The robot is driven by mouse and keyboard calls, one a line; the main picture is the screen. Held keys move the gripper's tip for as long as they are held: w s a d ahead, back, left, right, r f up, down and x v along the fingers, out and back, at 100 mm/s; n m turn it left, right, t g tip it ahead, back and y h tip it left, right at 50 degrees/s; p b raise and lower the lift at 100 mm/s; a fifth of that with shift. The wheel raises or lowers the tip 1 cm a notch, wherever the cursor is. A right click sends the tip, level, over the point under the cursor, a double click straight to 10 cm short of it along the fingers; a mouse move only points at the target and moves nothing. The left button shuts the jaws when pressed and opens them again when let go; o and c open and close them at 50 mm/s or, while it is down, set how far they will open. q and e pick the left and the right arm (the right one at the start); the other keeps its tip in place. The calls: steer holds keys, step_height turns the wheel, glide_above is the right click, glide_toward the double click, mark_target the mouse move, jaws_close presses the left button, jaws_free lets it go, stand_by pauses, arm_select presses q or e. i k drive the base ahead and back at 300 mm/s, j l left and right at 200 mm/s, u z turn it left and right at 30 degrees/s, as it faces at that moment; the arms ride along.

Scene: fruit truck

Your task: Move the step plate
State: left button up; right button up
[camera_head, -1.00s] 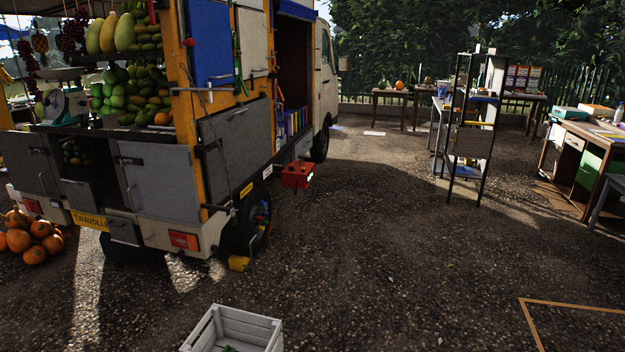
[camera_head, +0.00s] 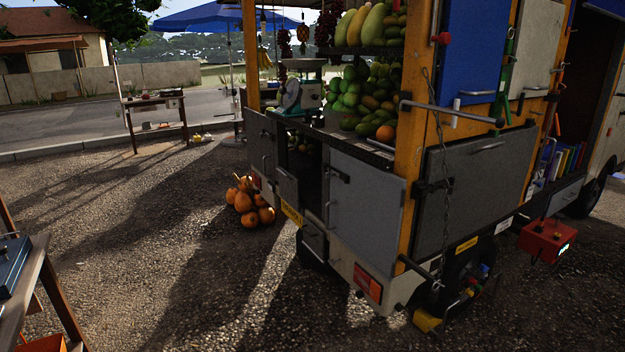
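I cannot clearly pick out a step plate in this view. The fruit truck (camera_head: 372,215) fills the right half, seen from its rear corner. A grey door panel (camera_head: 365,200) and a small dark open compartment (camera_head: 309,172) are at its back. A yellow block (camera_head: 427,320) lies on the ground by the rear wheel (camera_head: 462,275). Neither of my grippers is in view.
Pumpkins (camera_head: 249,203) are piled on the gravel behind the truck. A red box (camera_head: 546,241) is by the truck's side. A table (camera_head: 38,275) cuts in at the left edge; another table (camera_head: 153,103) stands farther back. Open gravel lies between.

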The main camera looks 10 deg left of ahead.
mark_target(288, 185)
steer(key=i+j+u, duration=0.25)
steer(key=i+u, duration=0.15)
steer(key=i, duration=0.15)
steer(key=i+j+u, duration=0.15)
steer(key=i+u, duration=0.3)
steer(key=i+l+u, duration=0.15)
steer(key=i+u, duration=0.25)
steer(key=i, duration=0.2)
steer(key=i+z, duration=0.45)
steer(key=i+j+z, duration=0.3)
steer(key=i+z, duration=0.15)
steer(key=i+j+z, duration=0.5)
steer(key=i+l, duration=0.05)
steer(key=l, duration=0.05)
